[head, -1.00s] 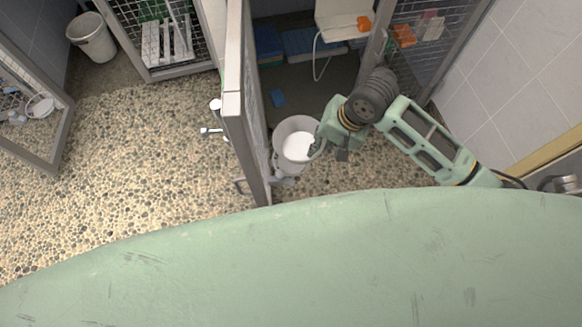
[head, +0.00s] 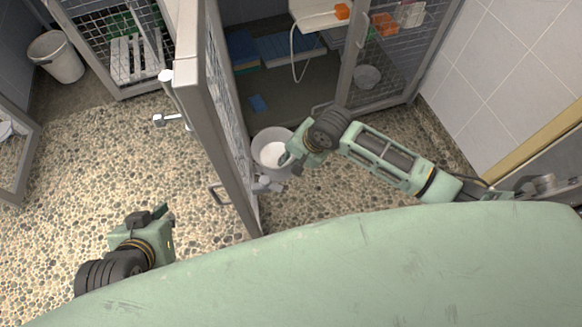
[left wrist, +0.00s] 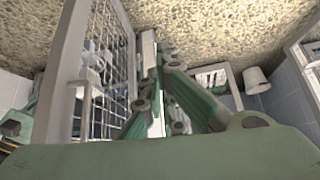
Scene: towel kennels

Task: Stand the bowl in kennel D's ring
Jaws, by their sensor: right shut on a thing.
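A round grey bowl (head: 265,140) with a white inside is in the head view, beside the free edge of the open kennel door (head: 215,110). My right gripper (head: 287,163) is shut at its right rim; the fingertips are partly hidden. A second grey bowl-like thing (head: 367,77) shows behind the mesh at the upper right; I cannot tell whether a ring holds it. No kennel letter is readable. My left gripper (head: 155,213) is over the pebbled floor at the lower left. Its fingers also show in the left wrist view (left wrist: 160,70), with their gap unclear.
A white bucket (head: 57,58) stands at the upper left beside a kennel with a white slatted rack (head: 135,60). Pebbled floor (head: 90,165) is clear left of the door.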

